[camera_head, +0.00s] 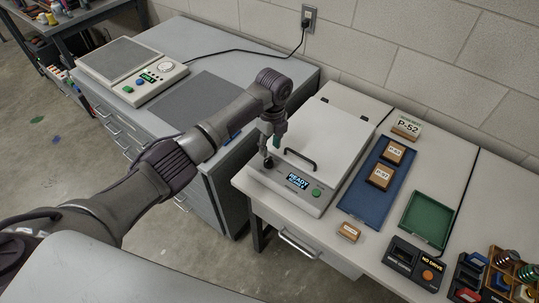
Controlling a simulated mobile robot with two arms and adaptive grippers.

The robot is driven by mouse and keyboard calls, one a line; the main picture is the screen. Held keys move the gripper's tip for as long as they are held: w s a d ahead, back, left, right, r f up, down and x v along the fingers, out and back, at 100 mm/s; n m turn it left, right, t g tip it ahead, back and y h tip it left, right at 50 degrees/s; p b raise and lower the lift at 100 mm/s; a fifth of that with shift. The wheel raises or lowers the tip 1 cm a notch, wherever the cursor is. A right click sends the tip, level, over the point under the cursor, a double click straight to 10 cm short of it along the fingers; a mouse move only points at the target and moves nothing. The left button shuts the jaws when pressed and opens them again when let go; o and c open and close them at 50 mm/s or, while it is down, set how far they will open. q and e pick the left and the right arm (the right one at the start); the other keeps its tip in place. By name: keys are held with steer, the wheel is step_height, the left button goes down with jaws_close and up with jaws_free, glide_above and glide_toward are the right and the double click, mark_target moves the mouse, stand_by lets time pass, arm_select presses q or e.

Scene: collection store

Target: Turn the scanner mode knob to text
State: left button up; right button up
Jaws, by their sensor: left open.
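The scanner (334,140) is a flat, pale unit on the right-hand desk, with its lid down and a dark lid handle (300,160). Its front panel has a display (297,180) reading READY and a green button (316,193). A small dark round part, which looks like the mode knob (268,163), is at the panel's left end. My left gripper (268,150) points down right over this part, open. I cannot tell whether the fingers touch it. The knob's pointer and mode labels are too small or hidden to read. My right gripper is not in view.
Right of the scanner lie a blue tray (361,200) with labelled brown blocks, a green tray (427,219) and a dark box (414,262) with an orange button. A small labelled block (349,232) lies near the front edge. Another device (132,70) stands on the left cabinet.

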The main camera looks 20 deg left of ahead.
mark_target(271, 158)
arm_select(q)
step_height(271, 158, up, 6)
steer(key=shift+w+f, duration=0.15)
steer(key=shift+f, duration=0.1)
steer(key=shift+d, duration=0.1)
